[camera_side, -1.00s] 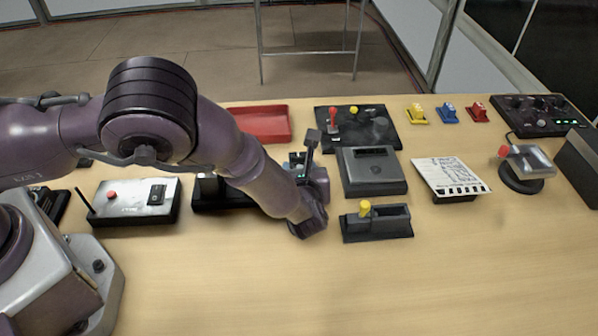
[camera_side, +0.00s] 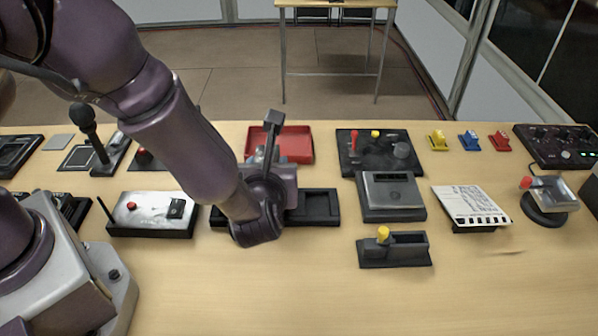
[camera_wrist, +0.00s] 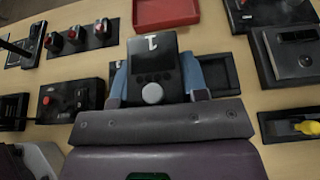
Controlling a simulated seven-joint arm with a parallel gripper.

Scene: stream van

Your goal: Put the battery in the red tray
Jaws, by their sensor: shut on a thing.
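My gripper (camera_wrist: 156,82) is shut on a dark block marked with a white 1, which I take to be the battery (camera_wrist: 152,62). The block has a small screen and a round grey spot, and sits between the two blue-grey fingers. In the side view my gripper (camera_side: 280,190) is over the black slotted holder (camera_side: 322,207), and my wrist hides most of the block. The red tray (camera_side: 302,143) lies behind the gripper, partly covered by it. The tray also shows at the top of the wrist view (camera_wrist: 166,14), beyond the block.
A grey box with a red button (camera_side: 152,214) is left of the holder. A grey slotted box (camera_side: 393,197) and a black holder with a yellow knob (camera_side: 395,250) are to the right. A black panel with a red lever (camera_side: 378,152) stands right of the tray. The front table is clear.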

